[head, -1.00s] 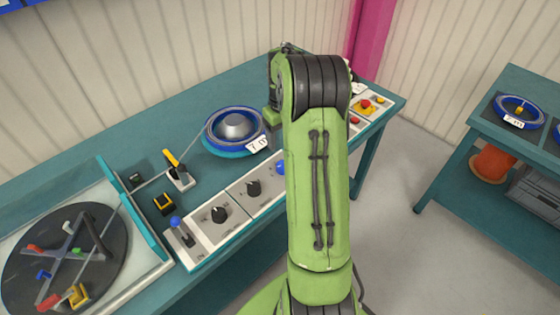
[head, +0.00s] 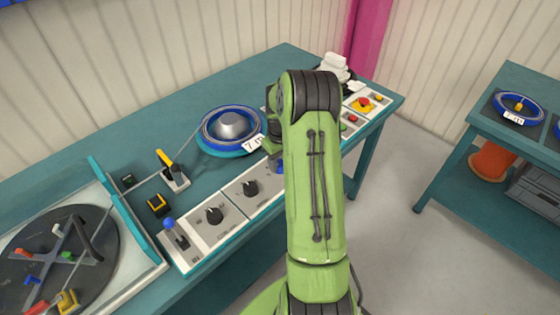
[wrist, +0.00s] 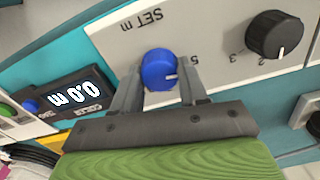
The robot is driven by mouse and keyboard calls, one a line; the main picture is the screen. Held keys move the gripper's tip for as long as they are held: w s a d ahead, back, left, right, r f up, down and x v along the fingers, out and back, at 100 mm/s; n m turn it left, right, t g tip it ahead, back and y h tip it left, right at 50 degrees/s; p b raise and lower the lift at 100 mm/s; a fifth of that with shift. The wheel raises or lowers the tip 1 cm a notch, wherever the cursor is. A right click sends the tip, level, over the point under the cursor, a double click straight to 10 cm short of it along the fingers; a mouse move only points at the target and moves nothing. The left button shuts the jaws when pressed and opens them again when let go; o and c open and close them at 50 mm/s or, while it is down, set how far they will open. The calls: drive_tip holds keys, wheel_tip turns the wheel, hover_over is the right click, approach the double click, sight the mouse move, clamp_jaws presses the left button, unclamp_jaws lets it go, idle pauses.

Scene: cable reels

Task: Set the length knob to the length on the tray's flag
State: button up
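The blue length knob (wrist: 158,70) sits on a pale panel marked "SET m" in the wrist view. Its white pointer line faces picture-right, toward a printed 5. My gripper (wrist: 160,82) has one finger on each side of the knob, very close to it. I cannot tell whether the fingers touch it. In the head view a sliver of the blue knob (head: 280,167) shows beside my arm, which hides my fingers. A white flag (head: 253,143) at the blue reel on the teal tray (head: 205,149) appears to read 7 m. The display (wrist: 75,97) reads 0.0 m.
A black knob (wrist: 274,36) is close by on the panel, beside the blue one. In the head view are a lever with a blue ball (head: 170,224), a red stop button (head: 362,104) and the winder disc (head: 55,250). A second table (head: 470,170) holds flagged reels.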

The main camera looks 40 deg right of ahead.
drive_tip(key=c, duration=0.5)
drive_tip(key=shift+m, duration=0.3)
drive_tip(key=m, duration=1.1)
drive_tip(key=shift+m, duration=2.1)
